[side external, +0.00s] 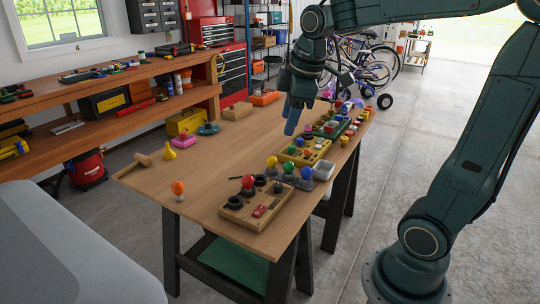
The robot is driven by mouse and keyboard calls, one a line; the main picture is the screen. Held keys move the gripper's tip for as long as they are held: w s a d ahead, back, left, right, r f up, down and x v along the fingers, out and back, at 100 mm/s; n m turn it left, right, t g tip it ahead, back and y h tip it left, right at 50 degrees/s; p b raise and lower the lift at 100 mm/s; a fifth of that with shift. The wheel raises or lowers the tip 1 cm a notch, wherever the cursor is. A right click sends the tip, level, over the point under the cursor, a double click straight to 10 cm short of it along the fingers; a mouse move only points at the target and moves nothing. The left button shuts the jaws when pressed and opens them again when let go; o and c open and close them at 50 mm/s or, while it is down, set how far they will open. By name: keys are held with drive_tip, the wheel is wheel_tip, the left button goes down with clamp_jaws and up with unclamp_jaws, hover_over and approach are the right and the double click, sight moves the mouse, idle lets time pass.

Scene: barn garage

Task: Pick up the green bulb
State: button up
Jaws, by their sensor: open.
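A green bulb (289,167) stands between a yellow bulb (271,162) and a blue bulb (306,173) in a row on the wooden table (215,160). A second small green round top (291,150) shows on the yellow box just behind that row. My gripper (291,124) points down above the table, behind and above the row of bulbs. It is open, with no object seen in it, though the gap between its fingers is hard to make out from this side. It is apart from the green bulb.
A wooden box (232,204) with a red ball (248,182) stands in front of the row. Yellow (310,158) and green (341,127) boxes with coloured parts stand behind. An orange bulb (178,188) and a mallet (133,165) are at left. The table's middle is clear.

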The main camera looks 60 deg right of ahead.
drive_tip(key=w+d+f+n+g, duration=0.1)
drive_tip(key=w+d+f+n, duration=0.15)
drive_tip(key=w+d, duration=0.35)
drive_tip(key=n+g, duration=0.2)
drive_tip(key=n, duration=0.7)
hover_over(288, 162)
wheel_tip(288, 162, down, 15)
drive_tip(key=shift+r+y, duration=0.15)
drive_tip(key=shift+y, duration=0.25)
drive_tip(key=shift+a, duration=0.15)
drive_tip(key=shift+f, duration=4.3)
drive_tip(key=shift+f, duration=0.1)
